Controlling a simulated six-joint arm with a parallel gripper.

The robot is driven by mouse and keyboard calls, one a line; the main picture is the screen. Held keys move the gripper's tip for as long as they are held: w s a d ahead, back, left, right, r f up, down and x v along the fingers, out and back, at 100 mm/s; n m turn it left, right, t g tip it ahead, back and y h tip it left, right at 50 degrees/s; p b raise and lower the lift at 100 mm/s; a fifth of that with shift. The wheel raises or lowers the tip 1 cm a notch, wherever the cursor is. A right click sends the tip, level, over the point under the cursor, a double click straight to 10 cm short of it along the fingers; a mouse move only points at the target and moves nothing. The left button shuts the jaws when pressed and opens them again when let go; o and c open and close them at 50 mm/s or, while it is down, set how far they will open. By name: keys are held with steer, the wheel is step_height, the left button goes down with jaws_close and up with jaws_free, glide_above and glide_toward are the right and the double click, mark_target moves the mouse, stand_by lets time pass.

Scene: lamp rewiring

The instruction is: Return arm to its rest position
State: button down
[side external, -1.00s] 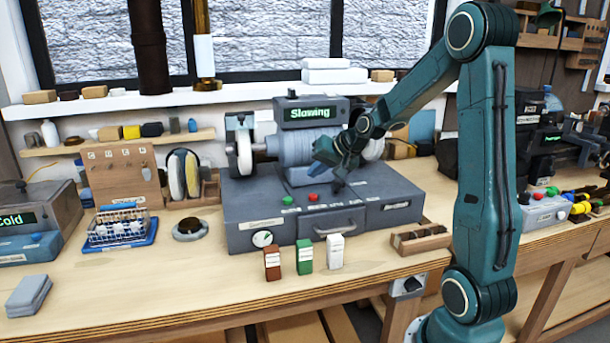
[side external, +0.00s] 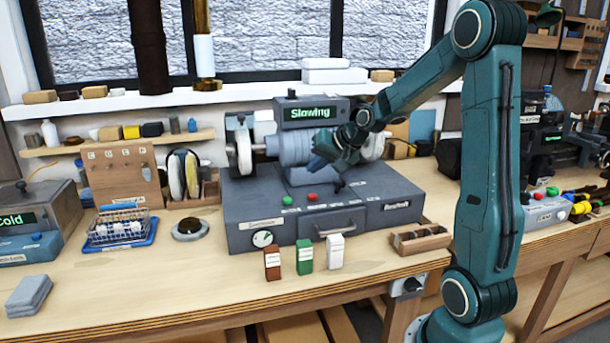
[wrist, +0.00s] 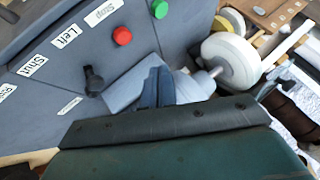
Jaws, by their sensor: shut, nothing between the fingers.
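My gripper (side external: 319,161) hangs over the grey buffing machine (side external: 250,232), in front of its motor housing. In the wrist view its fingertips (wrist: 158,86) are together with nothing between them. A black lever (wrist: 94,79) on the machine top is a little apart from the fingers in that view. The machine's display (side external: 309,112) reads "Slowing". A pale wheel (side external: 244,150) shows at its left end; another wheel is partly hidden behind my arm.
Green (side external: 287,200) and red (side external: 312,197) buttons sit on the machine top. Brown (side external: 272,263), green (side external: 305,255) and white (side external: 336,252) blocks stand before it. A wire basket (side external: 120,226) is left. The front left bench is mostly clear.

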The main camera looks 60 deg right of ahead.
steer(key=s+a+r+n+g, duration=0.1)
steer(key=s+a+r+n, duration=0.15)
steer(key=a, duration=0.55)
steer(key=s+a+r+n+g, duration=0.1)
steer(key=s+a+r+n, duration=0.2)
steer(key=a, duration=0.4)
steer(key=s+a+n+g+y, duration=0.1)
steer(key=s+a+n, duration=0.4)
steer(key=s+a, duration=0.4)
steer(key=shift+s+f, duration=0.45)
steer(key=shift+s, duration=3.3)
